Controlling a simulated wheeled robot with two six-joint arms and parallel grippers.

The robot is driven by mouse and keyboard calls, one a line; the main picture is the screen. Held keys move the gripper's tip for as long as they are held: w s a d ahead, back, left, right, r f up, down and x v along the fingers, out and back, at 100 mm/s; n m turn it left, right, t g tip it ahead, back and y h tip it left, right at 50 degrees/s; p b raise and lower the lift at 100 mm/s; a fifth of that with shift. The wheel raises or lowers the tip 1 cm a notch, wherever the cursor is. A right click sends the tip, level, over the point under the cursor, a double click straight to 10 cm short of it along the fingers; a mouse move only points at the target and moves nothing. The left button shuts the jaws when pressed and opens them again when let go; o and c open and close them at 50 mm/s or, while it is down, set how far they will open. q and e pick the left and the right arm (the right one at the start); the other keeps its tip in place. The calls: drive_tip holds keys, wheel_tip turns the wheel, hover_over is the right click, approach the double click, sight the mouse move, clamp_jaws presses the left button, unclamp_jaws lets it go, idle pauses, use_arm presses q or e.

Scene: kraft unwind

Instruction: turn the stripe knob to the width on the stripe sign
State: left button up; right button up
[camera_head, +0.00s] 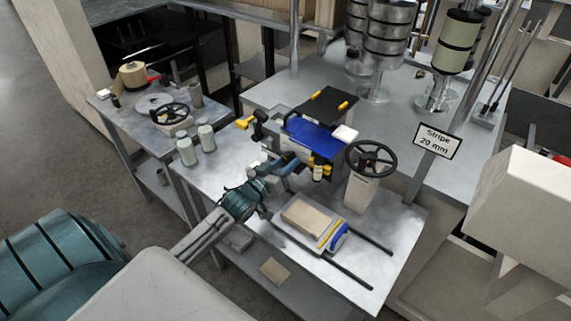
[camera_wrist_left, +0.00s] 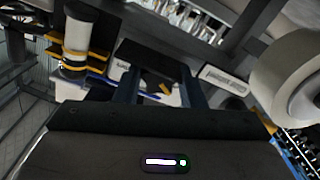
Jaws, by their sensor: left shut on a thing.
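The stripe sign (camera_head: 437,141) is a white plate with a black border at the right of the table; it reads "Stripe 20 mm". My left gripper (camera_head: 284,166) reaches in at the front of the blue-topped machine (camera_head: 316,134). In the left wrist view, the fingers of my left gripper (camera_wrist_left: 163,92) stand on both sides of a dark part, which I take to be the stripe knob (camera_wrist_left: 158,66). The gripper is shut on it. The knob's scale and pointer cannot be read in either view. My right gripper is not in view.
A black handwheel (camera_head: 371,158) on a pale post stands right of the machine. A stack of brown sheets (camera_head: 311,218) and two dark rails lie in front. Two grey-green cylinders (camera_head: 206,138) stand left. The table's front right corner is clear.

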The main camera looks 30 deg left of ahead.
use_arm(q)
drive_tip(key=m+b, duration=0.2)
drive_tip(key=m, duration=0.3)
drive_tip(key=shift+a+f+b, duration=0.15)
drive_tip(key=shift+b, duration=0.2)
drive_tip(key=m+b, duration=0.1)
drive_tip(key=m, duration=0.3)
drive_tip(key=shift+b, duration=0.4)
drive_tip(key=shift+a+m+b, duration=0.1)
drive_tip(key=shift+m+b, duration=0.25)
drive_tip(key=shift+m, duration=0.85)
drive_tip(key=o, duration=1)
drive_tip(key=shift+s, duration=0.1)
